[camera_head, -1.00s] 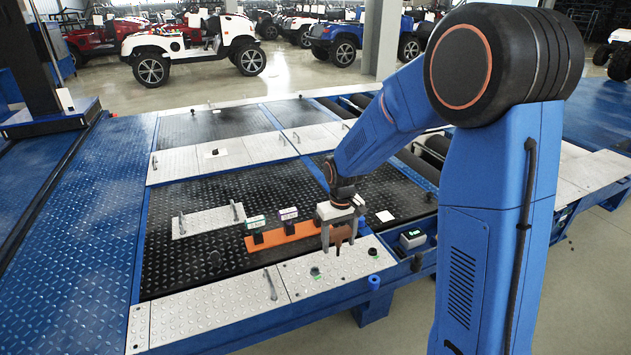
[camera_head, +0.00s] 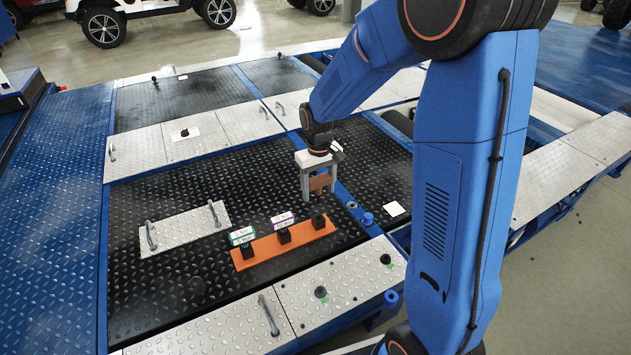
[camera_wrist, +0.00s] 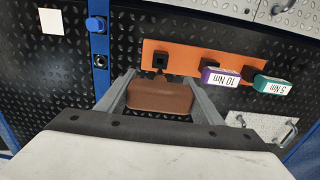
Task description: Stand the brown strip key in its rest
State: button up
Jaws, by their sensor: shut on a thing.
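My gripper (camera_head: 319,196) is shut on the brown strip key (camera_head: 320,183), holding it above the black tread plate, near the right end of the orange rest. The orange rest (camera_head: 265,246) has three black sockets in a row. The right-hand socket (camera_head: 318,220) looks empty, with a dark opening (camera_wrist: 160,62) in the wrist view. The other two hold a purple-edged key (camera_wrist: 220,78) marked 10 Nm and a teal-edged key (camera_wrist: 270,83) marked 5 Nm.
A silver plate with two handles (camera_head: 182,228) lies left of the rest. A blue knob (camera_head: 368,218) and a white card (camera_head: 394,208) are to the right. A silver tread panel (camera_head: 340,290) with a handle runs along the front. The air around the key looks clear.

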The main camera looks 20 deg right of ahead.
aim_at(319, 201)
dwell(0.3)
jog(key=shift+f, duration=2.85)
jog(key=shift+s+f, duration=0.1)
jog(key=shift+f, duration=2.4)
jog(key=o, duration=1.9)
notch_tip(319, 201, up, 16)
jog(key=shift+r, duration=0.75)
